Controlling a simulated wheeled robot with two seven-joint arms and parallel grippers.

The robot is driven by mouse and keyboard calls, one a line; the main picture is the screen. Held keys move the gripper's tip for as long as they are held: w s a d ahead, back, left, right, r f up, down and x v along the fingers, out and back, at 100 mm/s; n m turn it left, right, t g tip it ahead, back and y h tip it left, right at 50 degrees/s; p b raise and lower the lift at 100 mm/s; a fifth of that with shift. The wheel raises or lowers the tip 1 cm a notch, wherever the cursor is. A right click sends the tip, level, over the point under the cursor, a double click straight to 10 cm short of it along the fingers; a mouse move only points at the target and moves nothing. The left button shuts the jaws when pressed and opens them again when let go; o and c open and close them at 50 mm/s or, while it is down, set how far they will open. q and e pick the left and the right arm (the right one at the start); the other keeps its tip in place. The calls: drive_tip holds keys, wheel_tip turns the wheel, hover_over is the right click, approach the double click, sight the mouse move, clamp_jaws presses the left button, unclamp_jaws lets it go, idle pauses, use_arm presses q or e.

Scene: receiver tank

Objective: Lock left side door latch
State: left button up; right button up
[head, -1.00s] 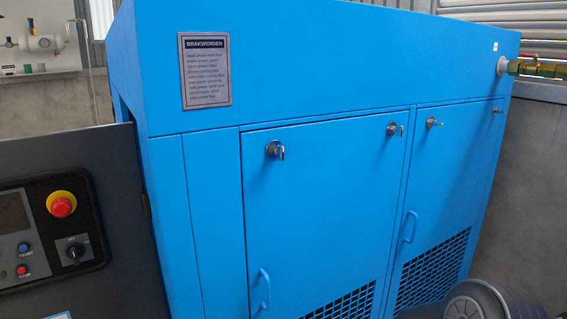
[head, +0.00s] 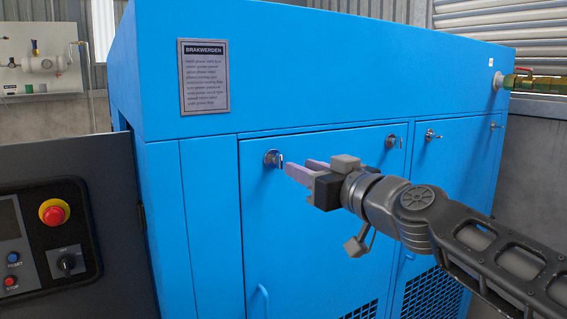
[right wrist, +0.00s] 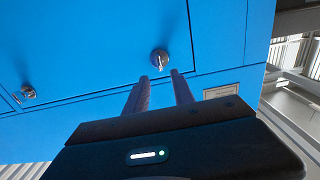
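The left side door (head: 300,220) is a blue panel on the blue cabinet and looks closed. Its left latch (head: 273,159) is a round silver lock with a small key-like handle, at the door's upper left. My right gripper (head: 300,170) is just to the right of this latch, its fingers pointing at it. A second latch (head: 393,142) sits at the door's upper right. My left gripper is not in view.
The right door (head: 455,165) has its own latches (head: 432,135). A dark control panel (head: 45,240) with a red emergency button (head: 54,212) stands at the left. A brass pipe valve (head: 525,82) juts out at the upper right. The space before the left door is otherwise clear.

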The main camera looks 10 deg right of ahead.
sight(282, 160)
drive_tip(key=shift+w, duration=0.1)
drive_tip(key=p+x, duration=0.1)
drive_tip(key=x, duration=0.6)
drive_tip(key=shift+w+a, duration=0.15)
drive_tip(key=shift+w, duration=0.2)
drive_tip(key=shift+c, duration=0.5)
clamp_jaws()
